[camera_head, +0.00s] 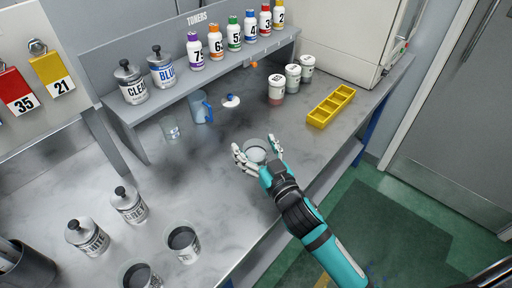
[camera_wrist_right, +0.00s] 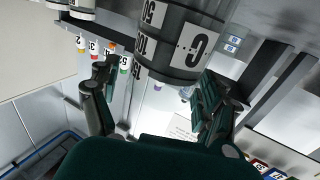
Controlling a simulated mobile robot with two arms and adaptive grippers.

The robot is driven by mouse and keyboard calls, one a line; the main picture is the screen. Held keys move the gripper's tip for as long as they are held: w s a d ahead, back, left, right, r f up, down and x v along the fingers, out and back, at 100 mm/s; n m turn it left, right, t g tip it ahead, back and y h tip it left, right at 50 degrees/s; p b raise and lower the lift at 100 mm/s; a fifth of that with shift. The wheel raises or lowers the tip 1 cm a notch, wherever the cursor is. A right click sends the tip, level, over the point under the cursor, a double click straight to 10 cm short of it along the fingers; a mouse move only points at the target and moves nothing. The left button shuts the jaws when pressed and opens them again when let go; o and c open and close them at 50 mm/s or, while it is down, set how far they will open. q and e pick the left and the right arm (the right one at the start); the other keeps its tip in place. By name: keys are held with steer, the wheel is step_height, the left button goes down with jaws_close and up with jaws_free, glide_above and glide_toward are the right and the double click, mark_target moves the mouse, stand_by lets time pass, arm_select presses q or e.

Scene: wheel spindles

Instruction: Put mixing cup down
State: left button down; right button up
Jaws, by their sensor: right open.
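The mixing cup (camera_head: 256,147) is a clear, rounded cup standing on the grey worktop, near its front edge in the head view. My right gripper (camera_head: 252,160) is around it from the front, with fingers on both sides. In the right wrist view the cup (camera_wrist_right: 178,40) shows large, with a dark band, a letter C and scale numbers. There the fingers of my right gripper (camera_wrist_right: 158,85) are spread apart, and the cup lies beyond and between them. Whether a finger still touches the cup I cannot tell. My left gripper is not in view.
Several toner bottles (camera_head: 235,34) line the shelf (camera_head: 205,68). A blue jug (camera_head: 201,108) and a clear cup (camera_head: 170,129) stand behind. White jars (camera_head: 277,88) and a yellow tray (camera_head: 330,106) are at right. Paint cans (camera_head: 128,205) and dark-filled cups (camera_head: 183,242) are front left. The worktop's middle is clear.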

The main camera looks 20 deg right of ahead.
steer(key=shift+r, duration=0.15)
steer(key=shift+s, duration=0.25)
steer(key=s, duration=0.3)
steer(key=s+d+b, duration=0.1)
steer(key=s, duration=0.3)
steer(key=s+d+b, duration=0.1)
steer(key=s, duration=0.2)
steer(key=shift+s, duration=0.15)
steer(key=shift+s+d, duration=0.2)
steer(key=shift+s, duration=0.3)
